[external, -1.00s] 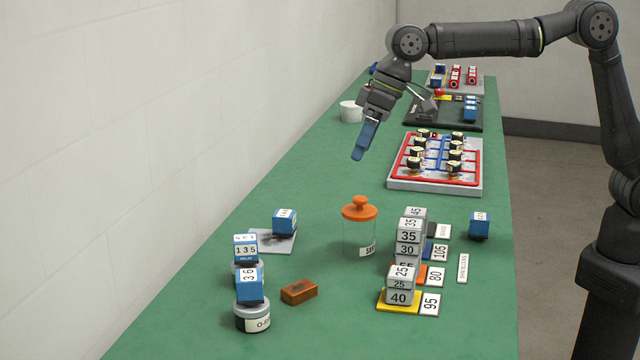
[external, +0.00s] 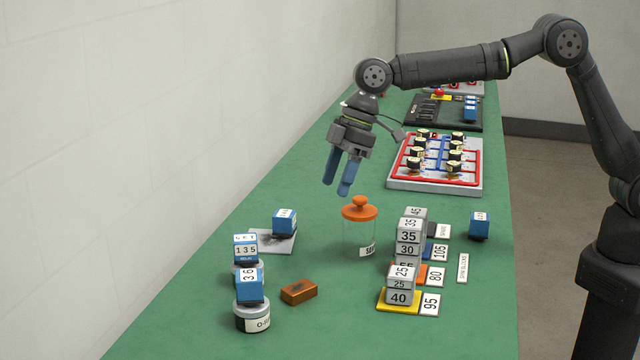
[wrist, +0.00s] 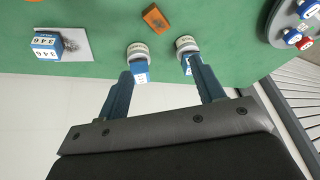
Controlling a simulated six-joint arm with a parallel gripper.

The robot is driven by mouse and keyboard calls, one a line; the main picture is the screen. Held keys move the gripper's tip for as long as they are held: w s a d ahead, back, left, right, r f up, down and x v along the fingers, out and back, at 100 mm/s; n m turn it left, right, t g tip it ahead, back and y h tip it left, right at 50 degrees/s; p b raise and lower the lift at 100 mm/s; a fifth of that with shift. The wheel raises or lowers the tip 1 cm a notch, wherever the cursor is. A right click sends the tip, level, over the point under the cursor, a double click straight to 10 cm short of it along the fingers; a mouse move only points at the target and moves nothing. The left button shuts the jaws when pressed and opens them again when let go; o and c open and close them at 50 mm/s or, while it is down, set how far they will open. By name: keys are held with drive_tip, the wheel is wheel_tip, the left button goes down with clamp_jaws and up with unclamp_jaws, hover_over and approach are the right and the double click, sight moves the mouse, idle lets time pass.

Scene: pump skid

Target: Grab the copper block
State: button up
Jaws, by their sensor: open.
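The copper block (external: 299,291) is a small orange-brown brick lying flat on the green table, right of the blue blocks on round jars. In the wrist view the copper block (wrist: 155,18) shows near the top centre, beyond the fingertips. My gripper (external: 337,192) is open and empty, with blue fingers pointing down, well above the table and behind the orange-lidded jar. In the wrist view my gripper (wrist: 160,75) has its two fingers spread apart, with the block well out of reach between and past them.
An orange-lidded clear jar (external: 359,228) stands behind the copper block. Stacked grey numbered blocks (external: 400,285) stand to its right. Blue blocks (external: 249,286) sit on round jars (external: 253,318) close on its left. A blue block (external: 284,222) rests on a grey plate (external: 262,243). The table in front of the copper block is clear.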

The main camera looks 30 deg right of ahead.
wheel_tip(320, 180, down, 4)
drive_tip(key=w+a+f+n, duration=0.1)
drive_tip(key=w+a+n, duration=0.1)
drive_tip(key=n, duration=0.2)
hover_over(299, 287)
drive_tip(key=d, duration=0.2)
drive_tip(key=shift+g, duration=0.4)
drive_tip(key=f, duration=1.1)
drive_tip(key=shift+w+d+f, duration=0.1)
drive_tip(key=shift+w+d, duration=0.1)
drive_tip(key=shift+w, duration=0.15)
drive_tip(key=shift+x, duration=2.75)
drive_tip(key=shift+d, duration=0.2)
drive_tip(key=c, duration=1.3)
